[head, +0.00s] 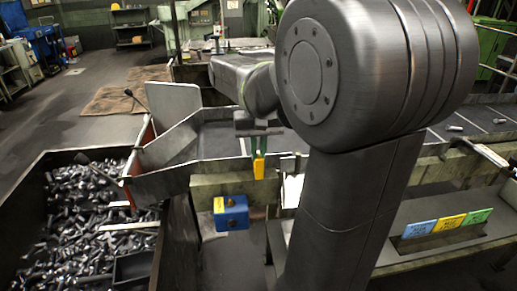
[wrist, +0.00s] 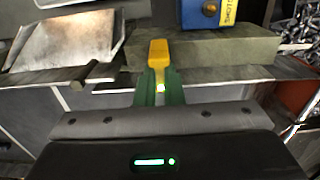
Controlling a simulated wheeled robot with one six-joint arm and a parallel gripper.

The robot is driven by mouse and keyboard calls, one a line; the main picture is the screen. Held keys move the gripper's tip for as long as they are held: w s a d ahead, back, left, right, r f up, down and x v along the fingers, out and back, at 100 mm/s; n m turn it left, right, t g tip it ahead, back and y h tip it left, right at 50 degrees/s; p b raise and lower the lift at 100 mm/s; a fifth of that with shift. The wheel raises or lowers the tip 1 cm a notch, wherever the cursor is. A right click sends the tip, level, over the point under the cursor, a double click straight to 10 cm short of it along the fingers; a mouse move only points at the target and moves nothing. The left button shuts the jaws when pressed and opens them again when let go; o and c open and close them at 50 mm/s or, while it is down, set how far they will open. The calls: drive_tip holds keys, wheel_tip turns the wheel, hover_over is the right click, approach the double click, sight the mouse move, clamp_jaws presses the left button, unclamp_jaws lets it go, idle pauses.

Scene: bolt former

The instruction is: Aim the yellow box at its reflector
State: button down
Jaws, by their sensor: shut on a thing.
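The yellow box (head: 259,167) is small and upright, held between the green fingers of my gripper (head: 258,154) in the head view. In the wrist view the yellow box (wrist: 158,53) sticks out ahead of the green fingertips of my gripper (wrist: 160,88), which are shut on it. It is in front of a grey-green rail (wrist: 215,58); whether it touches the rail I cannot tell. A blue box (head: 231,213) with a yellow label is mounted lower, left of my gripper, and shows at the top of the wrist view (wrist: 207,12). I cannot make out a reflector for certain.
A large bin (head: 35,200) full of metal bolts stands at the left, with a sloped metal chute (head: 165,180) above its edge. Blue, yellow and green labels (head: 450,222) are on the machine at lower right. A metal plate (wrist: 68,42) lies left of the box.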

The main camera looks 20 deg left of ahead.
sight(259, 155)
drive_tip(key=c, duration=1.5)
unclamp_jaws()
drive_tip(key=shift+c, duration=0.2)
drive_tip(key=shift+r, duration=0.1)
wheel_tip(259, 155, up, 14)
drive_tip(key=shift+p, duration=0.35)
drive_tip(key=shift+f, duration=0.2)
wheel_tip(259, 155, down, 14)
drive_tip(key=shift+r+b, duration=0.15)
drive_tip(key=shift+b, duration=0.2)
drive_tip(key=shift+m+b, duration=0.35)
drive_tip(key=shift+m, duration=0.25)
